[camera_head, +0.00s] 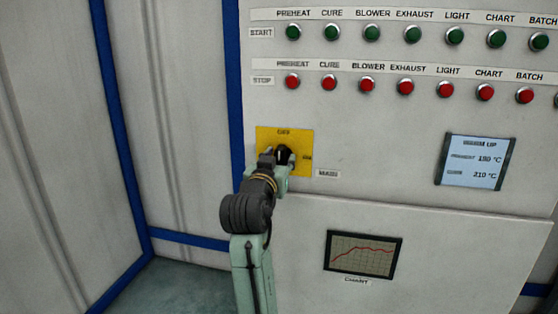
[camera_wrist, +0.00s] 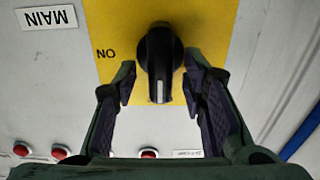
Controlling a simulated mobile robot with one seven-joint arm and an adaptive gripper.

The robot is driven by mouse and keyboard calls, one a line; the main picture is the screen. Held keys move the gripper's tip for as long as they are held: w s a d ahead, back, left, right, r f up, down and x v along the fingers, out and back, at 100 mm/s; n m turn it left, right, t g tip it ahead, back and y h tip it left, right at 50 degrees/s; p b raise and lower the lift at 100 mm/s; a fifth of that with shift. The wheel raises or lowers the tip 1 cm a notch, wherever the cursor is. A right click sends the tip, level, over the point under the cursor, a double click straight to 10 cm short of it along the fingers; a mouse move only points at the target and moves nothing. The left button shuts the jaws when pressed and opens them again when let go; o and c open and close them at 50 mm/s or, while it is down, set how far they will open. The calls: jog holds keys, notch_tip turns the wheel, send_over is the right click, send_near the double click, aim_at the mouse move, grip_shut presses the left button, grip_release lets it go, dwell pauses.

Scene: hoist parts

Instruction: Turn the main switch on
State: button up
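The main switch is a black rotary knob (camera_head: 285,153) on a yellow plate (camera_head: 300,138) on the panel, with OFF above and ON at the right. In the wrist view, which is upside down, the knob (camera_wrist: 160,50) has a white mark pointing down the picture, toward the OFF side. ON reads at the left of it on the yellow plate (camera_wrist: 215,25). My gripper (camera_wrist: 160,85) is open, with one finger on each side of the knob's near end. Gaps show between fingers and knob. In the head view my gripper (camera_head: 276,160) partly hides the knob and plate.
A MAIN label (camera_head: 328,173) is right of the plate. Rows of green buttons (camera_head: 372,33) and red buttons (camera_head: 367,84) are above. A warm-up display (camera_head: 475,161) is at the right and a chart screen (camera_head: 362,254) below. A blue frame post (camera_head: 234,90) stands left.

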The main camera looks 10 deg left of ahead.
jog(key=shift+c, duration=0.3)
grip_shut()
dwell(0.4)
jog(key=m, duration=0.4)
jog(key=shift+d+f+m+b, duration=0.1)
jog(key=shift+d+m+b, duration=0.05)
jog(key=shift+m+b, duration=0.25)
jog(key=m+b, duration=0.1)
jog(key=m, duration=0.3)
jog(key=shift+f+m, duration=0.1)
jog(key=shift+m, duration=0.2)
jog(key=m+b, duration=0.2)
jog(key=m, duration=0.2)
jog(key=shift+d+f, duration=0.1)
jog(key=shift+d, duration=0.05)
jog(key=shift+m+b, duration=0.75)
jog(key=shift+m, duration=1.45)
